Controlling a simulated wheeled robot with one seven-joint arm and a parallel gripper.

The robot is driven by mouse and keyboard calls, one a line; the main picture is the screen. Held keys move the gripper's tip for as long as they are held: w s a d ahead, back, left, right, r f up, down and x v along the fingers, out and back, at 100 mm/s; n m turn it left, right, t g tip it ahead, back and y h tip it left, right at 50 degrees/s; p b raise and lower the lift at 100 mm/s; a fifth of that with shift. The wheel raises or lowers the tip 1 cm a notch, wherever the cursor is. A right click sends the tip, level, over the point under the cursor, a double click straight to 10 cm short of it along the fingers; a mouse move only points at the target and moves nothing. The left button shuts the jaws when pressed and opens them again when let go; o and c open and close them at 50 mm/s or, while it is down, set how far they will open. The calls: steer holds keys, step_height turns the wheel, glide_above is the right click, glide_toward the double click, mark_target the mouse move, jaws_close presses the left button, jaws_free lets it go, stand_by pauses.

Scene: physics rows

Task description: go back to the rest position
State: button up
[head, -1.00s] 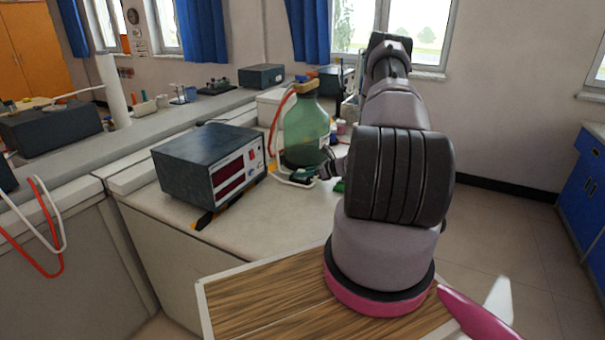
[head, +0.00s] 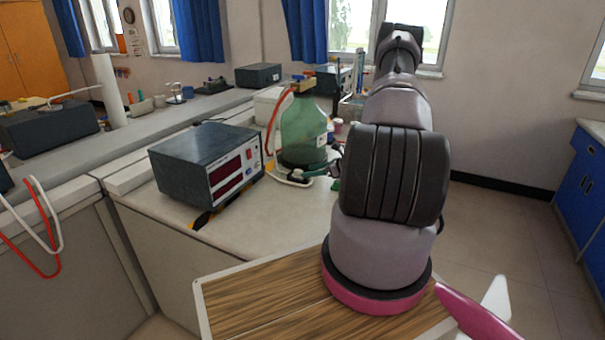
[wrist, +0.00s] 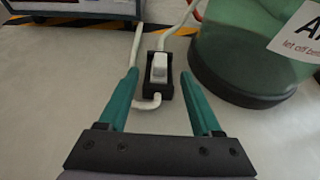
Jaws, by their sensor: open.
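My gripper shows in the wrist view (wrist: 160,95) with its two teal fingers apart. Between and beyond the fingers lies a black socket with a white rocker switch (wrist: 160,68), with white cable running from it. Nothing is seen held between the fingers. In the head view my arm rises at the right and hides part of the bench behind it. A small part of the gripper's teal end shows beside the green bottle (head: 303,130); its fingertips are not clear there.
A dark instrument box with red displays (head: 207,165) stands on the bench (head: 262,215) left of the bottle. The bottle's dark base also shows close right of the fingers in the wrist view. Bare bench top lies in front of the instrument. A blue cabinet (head: 582,200) stands at the far right.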

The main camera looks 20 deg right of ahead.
steer(key=v, duration=0.5)
steer(key=shift+s+d, duration=0.1)
steer(key=shift+s, duration=0.05)
steer(key=s+a+r+n+g, duration=0.2)
steer(key=a+r+n, duration=0.3)
steer(key=r, duration=0.5)
steer(key=s+a+r+n+g, duration=0.2)
steer(key=a+r+n, duration=0.2)
steer(key=a+r, duration=0.4)
steer(key=s+a+r+n+g, duration=0.25)
steer(key=a+r+n, duration=0.2)
steer(key=r, duration=0.65)
steer(key=s+a+r+n+t+h, duration=0.1)
steer(key=s+a+r+n+h, duration=0.1)
steer(key=s+r, duration=0.3)
steer(key=s+a+r+n+t+h, duration=0.1)
steer(key=s+a+r+n+h, duration=0.1)
steer(key=s+r+n, duration=0.3)
steer(key=s+a+r+n+t+h, duration=0.1)
steer(key=s+r, duration=0.5)
steer(key=s, duration=0.6)
steer(key=a+n+h, duration=0.1)
steer(key=a+n, duration=0.1)
steer(key=n, duration=0.1)
steer(key=shift+a, duration=0.1)
